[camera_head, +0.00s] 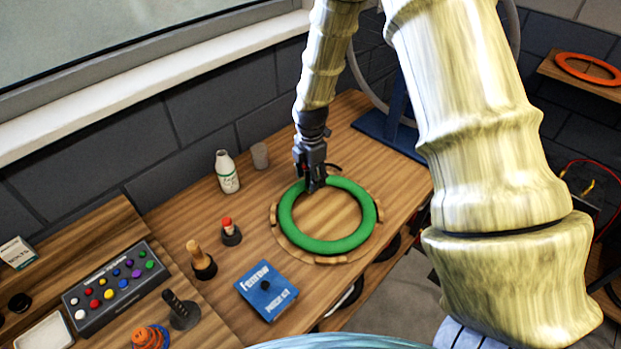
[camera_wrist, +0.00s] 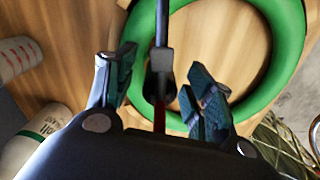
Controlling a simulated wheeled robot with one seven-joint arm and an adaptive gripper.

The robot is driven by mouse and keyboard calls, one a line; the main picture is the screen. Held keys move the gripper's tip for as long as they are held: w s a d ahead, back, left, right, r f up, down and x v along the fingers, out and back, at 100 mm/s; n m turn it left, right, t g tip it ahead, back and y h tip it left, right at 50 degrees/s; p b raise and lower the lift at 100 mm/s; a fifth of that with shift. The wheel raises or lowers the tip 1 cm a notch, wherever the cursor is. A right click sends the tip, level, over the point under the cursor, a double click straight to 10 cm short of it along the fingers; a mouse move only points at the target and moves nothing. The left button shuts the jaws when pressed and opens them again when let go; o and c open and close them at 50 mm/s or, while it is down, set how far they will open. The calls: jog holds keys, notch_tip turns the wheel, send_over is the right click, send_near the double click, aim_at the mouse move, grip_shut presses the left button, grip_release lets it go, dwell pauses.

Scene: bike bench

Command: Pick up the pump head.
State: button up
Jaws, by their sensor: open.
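My gripper (camera_head: 313,184) is low over the far left edge of the green ring (camera_head: 292,213), which lies on the wooden bench. In the wrist view my gripper (camera_wrist: 163,80) has its two fingers apart. A dark grey piece with a narrow neck, seemingly the pump head (camera_wrist: 161,60), lies between the fingers, with gaps on both sides. A thin red part shows below it. The green ring (camera_wrist: 141,30) passes behind the fingers. In the head view my gripper hides most of the piece; a dark curved bit shows just right of the fingers.
A white bottle (camera_head: 228,173) and a grey cup (camera_head: 260,155) stand left of my gripper. A blue stand (camera_head: 392,128) is at the right rear.

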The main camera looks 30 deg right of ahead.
jog(key=c, duration=1.1)
grip_shut()
jog(key=shift+r, duration=0.2)
